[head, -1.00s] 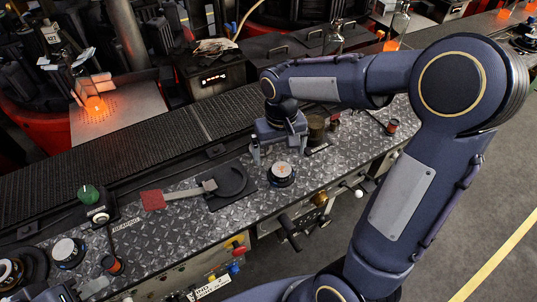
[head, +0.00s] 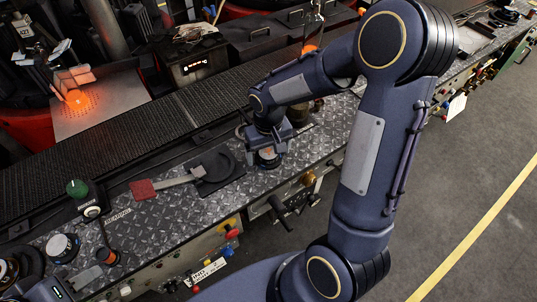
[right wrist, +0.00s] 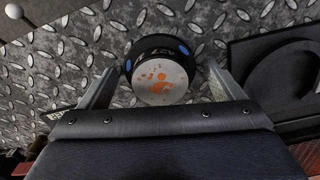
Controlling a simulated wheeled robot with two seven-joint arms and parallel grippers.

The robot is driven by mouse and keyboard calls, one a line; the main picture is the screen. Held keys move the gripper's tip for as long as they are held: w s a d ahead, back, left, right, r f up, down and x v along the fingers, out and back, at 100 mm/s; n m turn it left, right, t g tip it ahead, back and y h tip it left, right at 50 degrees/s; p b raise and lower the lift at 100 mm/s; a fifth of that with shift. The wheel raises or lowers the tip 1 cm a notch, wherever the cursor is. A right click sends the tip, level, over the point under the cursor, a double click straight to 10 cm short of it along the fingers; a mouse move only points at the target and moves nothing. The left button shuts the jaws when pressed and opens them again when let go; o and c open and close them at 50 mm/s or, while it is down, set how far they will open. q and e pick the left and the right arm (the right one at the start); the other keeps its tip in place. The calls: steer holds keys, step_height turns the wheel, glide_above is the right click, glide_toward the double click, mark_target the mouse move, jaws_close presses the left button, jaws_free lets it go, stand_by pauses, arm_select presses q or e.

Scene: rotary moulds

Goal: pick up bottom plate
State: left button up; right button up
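The likely bottom plate is a round dark piece (right wrist: 160,78) with a silver top, orange specks and blue marks. It stands on the diamond-pattern metal bench, and in the head view (head: 268,157) my right gripper partly covers it. My right gripper (head: 267,151) is open above it. In the right wrist view its two fingers (right wrist: 160,88) lie on either side of the piece, with narrow gaps showing. My left gripper (head: 78,283) is only partly seen at the lower left edge; its fingers are unclear.
A black pad with a round recess and a red-ended handle (head: 216,166) lies left of the piece. A similar round piece (head: 62,247) and a green-knobbed device (head: 78,190) stand further left. A dark conveyor (head: 130,140) runs behind the bench (head: 200,212).

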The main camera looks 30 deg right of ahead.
steer(key=c, duration=1.4)
steer(key=shift+w, duration=0.1)
steer(key=shift+r, duration=0.2)
steer(key=shift+r, duration=0.6)
steer(key=s+r, duration=0.3)
steer(key=s, duration=0.1)
steer(key=s+a+r+b, duration=0.1)
steer(key=s+r, duration=0.3)
steer(key=s, duration=0.1)
steer(key=s+a+r+b, duration=0.1)
steer(key=s+r, duration=0.3)
steer(key=s, duration=0.1)
steer(key=shift+r, duration=0.25)
